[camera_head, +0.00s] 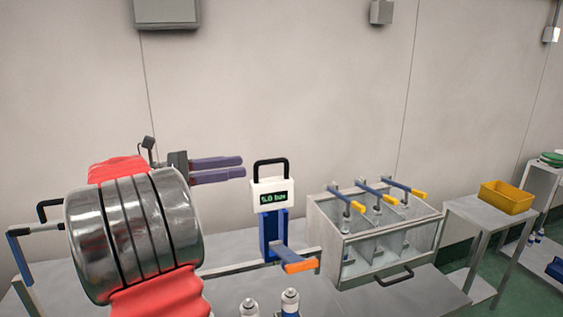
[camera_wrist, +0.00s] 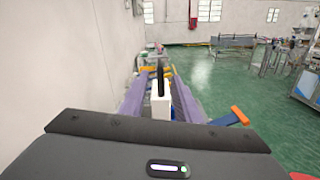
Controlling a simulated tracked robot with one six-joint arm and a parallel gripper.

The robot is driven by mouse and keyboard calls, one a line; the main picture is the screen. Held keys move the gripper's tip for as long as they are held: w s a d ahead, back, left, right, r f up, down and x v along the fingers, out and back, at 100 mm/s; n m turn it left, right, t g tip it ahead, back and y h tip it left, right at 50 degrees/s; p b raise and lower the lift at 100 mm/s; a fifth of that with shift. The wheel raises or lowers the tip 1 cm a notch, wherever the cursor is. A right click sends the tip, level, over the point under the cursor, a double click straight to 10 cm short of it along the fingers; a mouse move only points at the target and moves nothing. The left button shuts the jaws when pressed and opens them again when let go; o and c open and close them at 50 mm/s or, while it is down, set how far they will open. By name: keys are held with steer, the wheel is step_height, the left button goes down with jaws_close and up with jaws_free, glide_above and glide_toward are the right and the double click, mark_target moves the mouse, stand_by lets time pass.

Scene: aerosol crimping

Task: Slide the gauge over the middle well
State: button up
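The gauge (camera_head: 272,194) has a white head with a green readout and a black loop handle, on a blue upright. It stands left of the clear-walled box (camera_head: 342,275) with three wells. The middle well (camera_head: 378,235) lies under the middle yellow-handled lever, partly hidden by walls and fittings. My gripper (camera_head: 242,166) has purple fingers set apart, left of the gauge's black handle in the head view. In the wrist view my gripper (camera_wrist: 158,76) is open and the gauge (camera_wrist: 160,106) shows between the fingers. They do not seem to grip it.
An orange-tipped blue lever (camera_head: 298,266) sticks out at the gauge's foot, above a metal rail. Aerosol cans (camera_head: 290,302) stand in front. Yellow-handled levers (camera_head: 419,193) top the box. A yellow bin (camera_head: 506,197) sits on a side table at right. The wall is behind.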

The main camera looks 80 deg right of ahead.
mark_target(282, 161)
stand_by(0.3)
steer(key=x, duration=1.4)
steer(key=shift+w, duration=0.1)
steer(key=shift+c, duration=0.5)
jaws_close()
